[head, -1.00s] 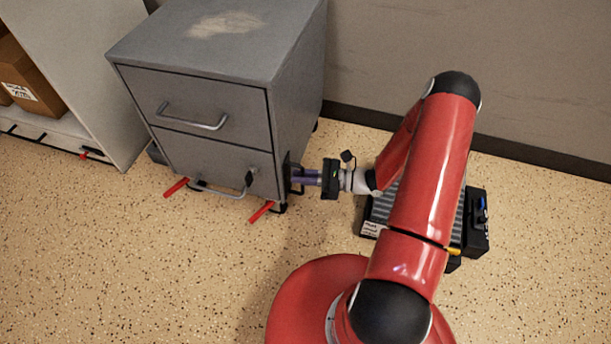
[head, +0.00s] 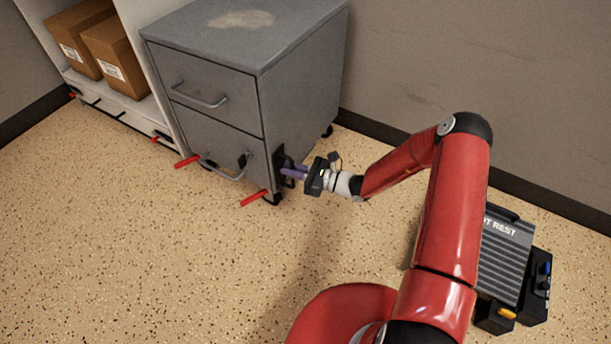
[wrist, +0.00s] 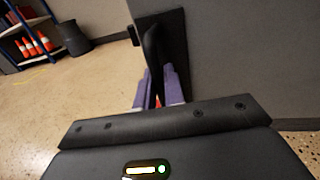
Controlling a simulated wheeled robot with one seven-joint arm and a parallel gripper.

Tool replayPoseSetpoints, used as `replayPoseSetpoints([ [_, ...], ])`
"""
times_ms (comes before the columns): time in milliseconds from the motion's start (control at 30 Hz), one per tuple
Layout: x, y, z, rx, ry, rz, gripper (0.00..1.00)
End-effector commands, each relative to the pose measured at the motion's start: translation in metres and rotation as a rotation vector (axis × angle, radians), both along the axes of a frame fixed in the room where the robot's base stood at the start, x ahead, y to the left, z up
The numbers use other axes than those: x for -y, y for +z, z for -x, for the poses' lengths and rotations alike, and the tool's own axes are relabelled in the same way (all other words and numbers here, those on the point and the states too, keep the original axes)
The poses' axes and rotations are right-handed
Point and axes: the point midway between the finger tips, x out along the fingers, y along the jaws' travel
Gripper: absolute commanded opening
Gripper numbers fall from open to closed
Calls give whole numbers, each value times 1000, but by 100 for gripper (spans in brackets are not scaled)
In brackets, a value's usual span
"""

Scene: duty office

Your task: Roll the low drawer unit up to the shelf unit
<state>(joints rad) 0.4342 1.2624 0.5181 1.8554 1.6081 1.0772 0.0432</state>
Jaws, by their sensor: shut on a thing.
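The low drawer unit (head: 205,115) is grey, with two shut drawers, small casters and a pale worn patch on top. The white shelf unit (head: 150,45) stands just left of it in the head view. The drawer unit overlaps its side there, so I cannot tell whether they touch. My gripper (head: 290,172) is shut on the dark handle (wrist: 152,50) on the drawer unit's right side. In the wrist view, its purple fingers (wrist: 158,92) sit on both sides of the handle's lower part.
Red levers (head: 254,198) stick out low at the drawer unit's front. Cardboard boxes (head: 112,58) sit on the shelf unit. A ribbed foot rest (head: 503,265) lies right of my arm. A wall runs behind; front floor is clear. Cones (wrist: 38,45) and a bin (wrist: 74,38) stand far off.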

Motion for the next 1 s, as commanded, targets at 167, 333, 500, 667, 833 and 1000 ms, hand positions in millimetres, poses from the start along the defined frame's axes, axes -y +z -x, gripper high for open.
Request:
replayPoseSetpoints([
  [167, -9, 0, -5, 1, 0, -2, 0],
  [333, -11, 1, -7, 1, -1, -1, 0],
  [500, -12, 1, -8, 3, -2, -1, 0],
  [667, -12, 1, -8, 3, -2, -1, 24],
  [833, -11, 0, -7, 1, -1, -1, 24],
  [1000, -7, 0, -5, 0, -1, 0, 24],
])
